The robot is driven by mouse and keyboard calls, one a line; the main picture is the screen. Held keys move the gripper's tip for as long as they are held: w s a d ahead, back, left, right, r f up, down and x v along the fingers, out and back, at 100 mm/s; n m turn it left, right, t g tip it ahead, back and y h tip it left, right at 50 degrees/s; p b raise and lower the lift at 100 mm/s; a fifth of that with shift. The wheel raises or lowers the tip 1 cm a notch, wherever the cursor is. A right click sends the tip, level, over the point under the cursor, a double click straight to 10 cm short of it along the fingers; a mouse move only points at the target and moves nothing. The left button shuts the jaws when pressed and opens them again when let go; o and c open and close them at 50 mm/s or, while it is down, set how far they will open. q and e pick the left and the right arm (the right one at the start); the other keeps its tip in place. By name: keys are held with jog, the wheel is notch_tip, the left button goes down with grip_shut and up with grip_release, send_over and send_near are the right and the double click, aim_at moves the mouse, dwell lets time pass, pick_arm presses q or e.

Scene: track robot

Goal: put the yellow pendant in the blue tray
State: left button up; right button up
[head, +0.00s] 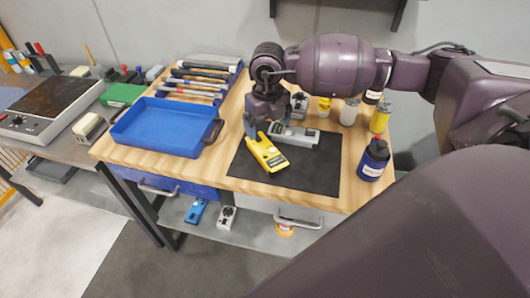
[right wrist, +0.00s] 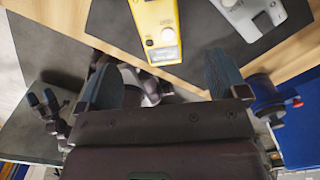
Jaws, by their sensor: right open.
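The yellow pendant (head: 266,153) lies on a black mat (head: 310,178) on the wooden workbench. My right gripper (head: 264,126) is open just above the far end of the pendant. In the right wrist view, the pendant (right wrist: 156,28) lies ahead of the two spread blue fingers (right wrist: 163,82), apart from them, and its upper end is cut off. The blue tray (head: 160,128) stands on the bench to the left and is empty. My left gripper does not show in the head view.
A grey pendant (head: 295,134) lies on the mat close beside the yellow one. A dark blue bottle (head: 373,160) and a yellow can (head: 380,118) stand to the right. Several tools (head: 195,82) lie behind the tray. Bare wood separates tray and mat.

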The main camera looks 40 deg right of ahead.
aim_at(265, 148)
notch_tip(265, 148, down, 4)
jog(key=shift+r, duration=0.1)
jog(key=shift+w+a+f+b, duration=0.15)
jog(key=shift+f+b, duration=0.1)
jog(key=shift+f, duration=1.25)
jog(key=shift+w+d+f+b, duration=0.1)
jog(key=shift+w+f+b, duration=0.1)
jog(key=shift+f, duration=1.25)
jog(key=shift+r, duration=0.1)
jog(key=c, duration=1.2)
jog(key=shift+c, duration=0.2)
